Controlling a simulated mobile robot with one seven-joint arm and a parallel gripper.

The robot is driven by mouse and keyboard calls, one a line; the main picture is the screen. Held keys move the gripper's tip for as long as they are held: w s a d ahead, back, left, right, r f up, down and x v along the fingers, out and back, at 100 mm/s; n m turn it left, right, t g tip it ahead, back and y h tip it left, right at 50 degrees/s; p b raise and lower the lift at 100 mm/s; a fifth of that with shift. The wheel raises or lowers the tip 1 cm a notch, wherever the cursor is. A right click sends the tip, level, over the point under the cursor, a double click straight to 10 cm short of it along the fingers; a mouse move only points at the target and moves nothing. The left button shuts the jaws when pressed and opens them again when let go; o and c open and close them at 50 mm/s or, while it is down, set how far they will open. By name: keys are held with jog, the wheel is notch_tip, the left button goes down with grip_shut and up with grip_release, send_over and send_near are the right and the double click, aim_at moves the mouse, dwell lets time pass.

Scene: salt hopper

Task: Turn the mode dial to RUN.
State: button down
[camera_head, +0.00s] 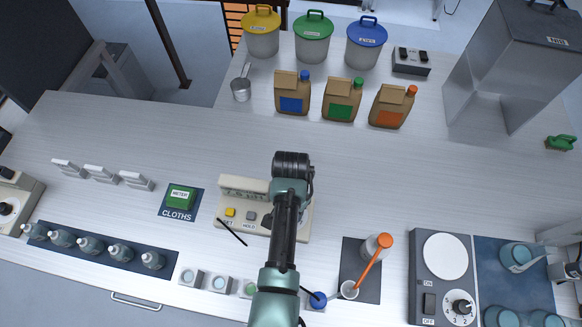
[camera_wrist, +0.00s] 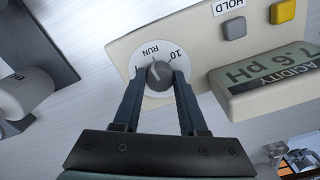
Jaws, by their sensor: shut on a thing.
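The mode dial (camera_wrist: 161,75) is a dark grey round knob on a white disc marked RUN and 10 in the wrist view. It sits on the face of a cream acidity meter (camera_wrist: 135,42). My gripper (camera_wrist: 160,78) is shut on the knob, with one dark finger on each side. A pale pointer line shows on the knob, but the mark it meets is hard to tell. In the head view the meter (camera_head: 228,232) stands on the bench and my arm covers the dial. The meter has a yellow button, a grey HOLD button and a pH display.
Several small bottles (camera_head: 90,246) stand at the front left. Jugs and lidded bins stand behind.

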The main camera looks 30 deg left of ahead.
jog(key=shift+w+r+m, duration=0.1)
jog(key=shift+w+m, duration=0.05)
jog(key=shift+m, duration=0.55)
jog(key=shift+c, duration=2.2)
grip_release()
notch_tip(320, 180, up, 13)
jog(key=b, duration=0.1)
